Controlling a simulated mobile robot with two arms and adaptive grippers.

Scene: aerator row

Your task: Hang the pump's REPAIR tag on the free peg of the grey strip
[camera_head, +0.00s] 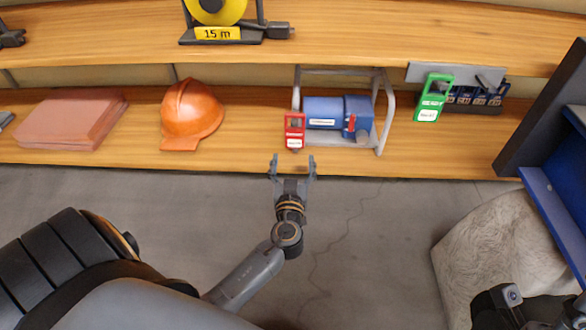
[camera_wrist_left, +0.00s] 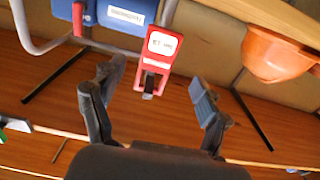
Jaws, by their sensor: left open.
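The red tag (camera_head: 294,131) hangs at the left front of the blue pump's grey tube frame (camera_head: 383,110), on the lower shelf. Its lettering is too small to read. The blue pump (camera_head: 323,112) sits inside the frame. My left gripper (camera_head: 293,160) is open and empty, just in front of and below the red tag. In the left wrist view the red tag (camera_wrist_left: 157,58) shows beyond and between the open fingers (camera_wrist_left: 155,105), apart from them. The grey strip (camera_head: 420,72) is at the right; a green tag (camera_head: 434,98) hangs at its left part. Its pegs are hard to make out.
An orange helmet (camera_head: 190,112) and stacked reddish slabs (camera_head: 72,118) lie left on the lower shelf (camera_head: 240,150). A dark rack with blue items (camera_head: 478,97) sits below the strip. A yellow reel (camera_head: 215,10) stands above. A blue unit (camera_head: 560,205) bounds the right.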

